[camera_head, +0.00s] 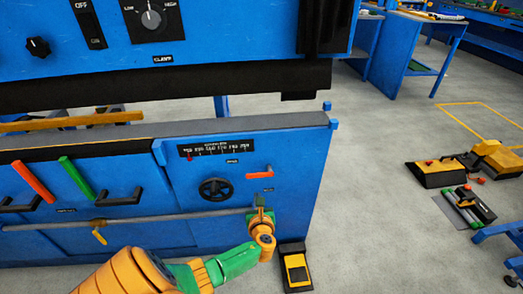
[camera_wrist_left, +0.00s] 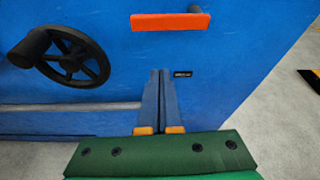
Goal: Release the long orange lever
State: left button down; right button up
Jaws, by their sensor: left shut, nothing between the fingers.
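A horizontal orange lever (camera_head: 259,175) sticks out from the blue panel, right of the black handwheel. In the left wrist view the orange lever (camera_wrist_left: 170,21) is a flat bar at the top, with a dark stem at its right end. My left gripper (camera_head: 259,203) is below this lever, apart from it. In the left wrist view the fingers of my left gripper (camera_wrist_left: 160,74) are together and empty, in front of the panel. Another orange-red handle (camera_head: 33,181) slants on the panel at the far left. My right gripper is out of view.
The black handwheel (camera_head: 215,190) is left of the lever; it also shows in the left wrist view (camera_wrist_left: 72,56). A green handle (camera_head: 76,178) slants farther left. A grey rail (camera_head: 140,222) runs along the panel. A yellow-and-black pedal (camera_head: 296,270) lies on the floor.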

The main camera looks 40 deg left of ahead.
pick_arm(q)
jog(key=p+v, duration=0.1)
jog(key=v, duration=0.4)
jog(key=shift+s+r, duration=0.15)
jog(key=shift+s, duration=0.15)
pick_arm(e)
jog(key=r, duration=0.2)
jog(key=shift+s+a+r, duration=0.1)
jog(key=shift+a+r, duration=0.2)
